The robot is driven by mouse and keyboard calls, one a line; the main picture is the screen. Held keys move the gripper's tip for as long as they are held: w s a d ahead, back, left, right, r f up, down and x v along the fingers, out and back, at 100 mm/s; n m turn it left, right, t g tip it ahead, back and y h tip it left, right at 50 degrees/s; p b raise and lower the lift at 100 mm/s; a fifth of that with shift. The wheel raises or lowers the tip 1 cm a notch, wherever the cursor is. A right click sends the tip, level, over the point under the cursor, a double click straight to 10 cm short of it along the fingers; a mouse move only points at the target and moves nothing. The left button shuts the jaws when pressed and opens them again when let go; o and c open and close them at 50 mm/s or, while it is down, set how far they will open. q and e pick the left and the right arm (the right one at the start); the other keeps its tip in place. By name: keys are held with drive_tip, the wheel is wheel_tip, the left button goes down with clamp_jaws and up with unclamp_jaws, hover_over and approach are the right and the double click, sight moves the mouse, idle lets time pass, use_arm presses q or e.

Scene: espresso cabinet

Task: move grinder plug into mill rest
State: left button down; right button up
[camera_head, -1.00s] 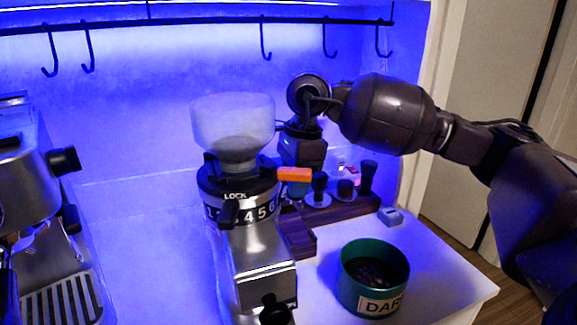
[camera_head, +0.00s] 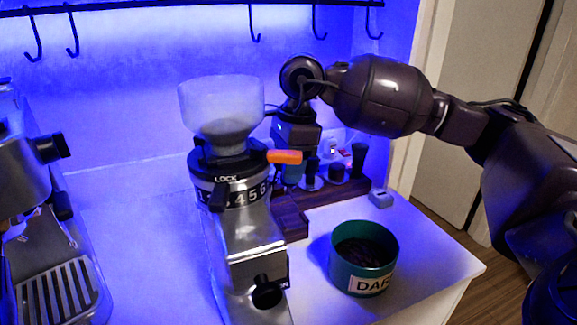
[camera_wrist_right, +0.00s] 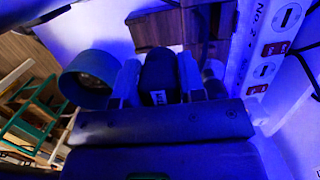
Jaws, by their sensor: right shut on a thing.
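My right gripper (camera_wrist_right: 159,72) is shut on a black plug-like piece with a small white label, which I take to be the grinder plug (camera_wrist_right: 158,82). In the head view the right gripper (camera_head: 293,172) points down behind the grinder (camera_head: 245,225), over the wooden rack, and its fingertips are mostly hidden by the grinder and its orange lever. The plug cannot be made out in the head view. I cannot tell for certain which part is the mill rest; a small grey block (camera_head: 381,199) sits at the rack's right end. My left gripper is not in view.
A green tin (camera_head: 338,270) of dark beans stands right of the grinder. Dark tools stand in the wooden rack (camera_head: 345,193). An espresso machine (camera_head: 25,180) is at the left. A white socket strip (camera_wrist_right: 262,60) with red switches shows in the wrist view. Hooks hang above.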

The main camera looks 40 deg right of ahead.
drive_tip(key=shift+r, duration=0.3)
drive_tip(key=shift+r, duration=0.5)
drive_tip(key=shift+r+p, duration=0.3)
drive_tip(key=shift+p, duration=0.05)
drive_tip(key=shift+r, duration=0.6)
drive_tip(key=shift+r+p, duration=0.3)
drive_tip(key=shift+r, duration=0.4)
